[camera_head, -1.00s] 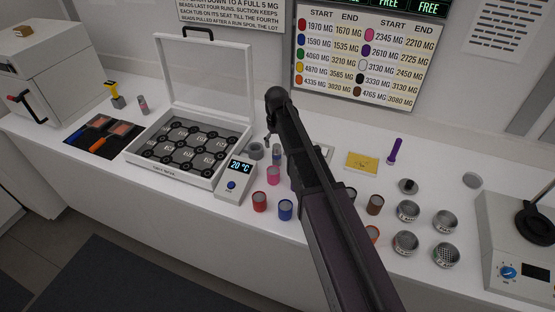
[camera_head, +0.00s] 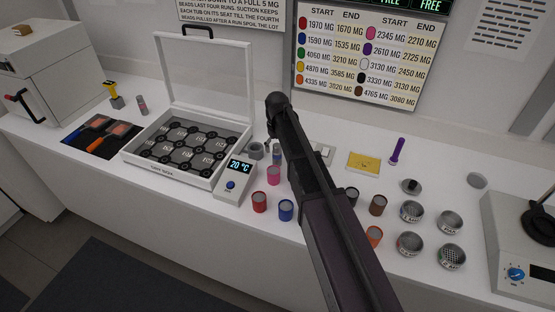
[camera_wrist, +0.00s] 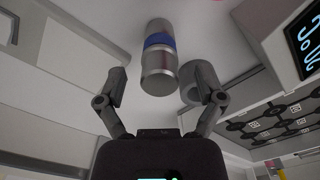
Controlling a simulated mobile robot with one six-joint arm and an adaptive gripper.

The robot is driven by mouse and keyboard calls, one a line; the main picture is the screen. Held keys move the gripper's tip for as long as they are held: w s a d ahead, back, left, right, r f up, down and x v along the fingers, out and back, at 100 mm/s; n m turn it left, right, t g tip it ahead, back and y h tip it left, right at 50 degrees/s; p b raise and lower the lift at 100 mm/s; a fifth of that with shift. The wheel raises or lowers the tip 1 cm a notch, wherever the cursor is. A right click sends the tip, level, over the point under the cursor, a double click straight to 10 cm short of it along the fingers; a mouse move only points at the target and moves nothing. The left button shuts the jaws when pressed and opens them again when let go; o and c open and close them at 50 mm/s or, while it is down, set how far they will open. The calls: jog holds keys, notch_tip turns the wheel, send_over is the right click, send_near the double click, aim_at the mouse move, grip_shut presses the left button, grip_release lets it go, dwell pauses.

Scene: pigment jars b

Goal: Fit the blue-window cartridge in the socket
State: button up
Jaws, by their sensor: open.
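The blue-window cartridge (camera_wrist: 158,65) is a silver cylinder with a blue band. In the wrist view it stands out ahead, centred between my fingers with a gap on each side. It also shows small beside my arm in the head view (camera_head: 277,156). My gripper (camera_wrist: 160,75) is open and empty, its fingers spread either side of the cartridge's line. A grey ring that looks like the socket (camera_head: 256,151) is on the counter just left of the cartridge. In the wrist view the ring (camera_wrist: 192,92) is partly hidden behind my right-hand finger.
A clear-lidded case (camera_head: 173,182) with a temperature display (camera_head: 239,168) stands left of the socket. Red (camera_head: 259,202), blue (camera_head: 286,210) and pink (camera_head: 274,175) jars stand in front. Several tins and a hotplate-like device (camera_head: 520,240) are at the right. My arm hides part of the counter.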

jog(key=shift+f+b, duration=0.95)
jog(key=shift+f, duration=0.3)
grip_shut()
